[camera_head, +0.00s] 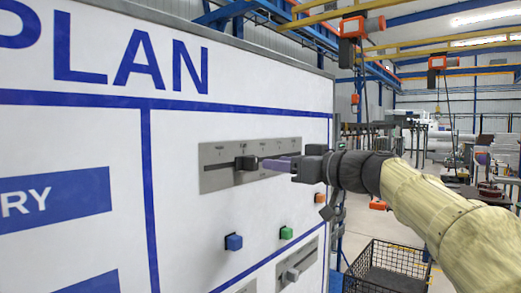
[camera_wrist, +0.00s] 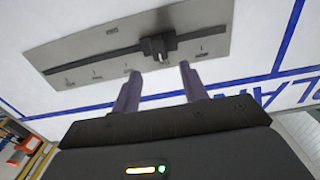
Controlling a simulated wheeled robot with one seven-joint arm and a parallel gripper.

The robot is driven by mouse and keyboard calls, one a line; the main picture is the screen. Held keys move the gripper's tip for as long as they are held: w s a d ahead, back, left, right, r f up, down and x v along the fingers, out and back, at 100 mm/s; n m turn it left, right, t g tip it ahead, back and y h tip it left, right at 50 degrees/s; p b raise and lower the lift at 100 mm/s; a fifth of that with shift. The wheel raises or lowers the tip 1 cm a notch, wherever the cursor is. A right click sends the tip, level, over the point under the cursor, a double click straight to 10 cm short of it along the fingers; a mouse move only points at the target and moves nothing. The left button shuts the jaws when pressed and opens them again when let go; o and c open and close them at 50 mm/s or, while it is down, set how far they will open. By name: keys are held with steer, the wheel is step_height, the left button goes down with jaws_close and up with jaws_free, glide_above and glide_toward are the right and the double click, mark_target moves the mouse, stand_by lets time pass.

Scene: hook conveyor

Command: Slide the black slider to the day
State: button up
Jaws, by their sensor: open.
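The black slider (camera_head: 246,162) sits in the slot of a grey panel (camera_head: 215,181) on the white board. It is left of the panel's middle in the head view. In the wrist view the slider (camera_wrist: 158,47) is right of the middle of the panel (camera_wrist: 85,47), which appears upside down. My gripper (camera_head: 266,163) is open, its purple fingers pointing at the board just right of the slider. In the wrist view my gripper (camera_wrist: 160,70) has its fingers apart, with the slider just beyond the gap between the tips. The panel's small labels are too small to read surely.
Below the panel are a blue button (camera_head: 233,242), a green button (camera_head: 286,233) and an orange one (camera_head: 319,198). A second slider panel (camera_head: 308,259) is lower on the board. A black wire basket (camera_head: 390,262) stands on the floor to the right.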

mark_target(256, 161)
steer(key=p+x, duration=0.3)
steer(key=x, duration=0.2)
steer(key=shift+r, duration=0.2)
steer(key=shift+w+a+f, duration=0.2)
steer(key=shift+w+a, duration=0.15)
steer(key=shift+a, duration=0.15)
jaws_close()
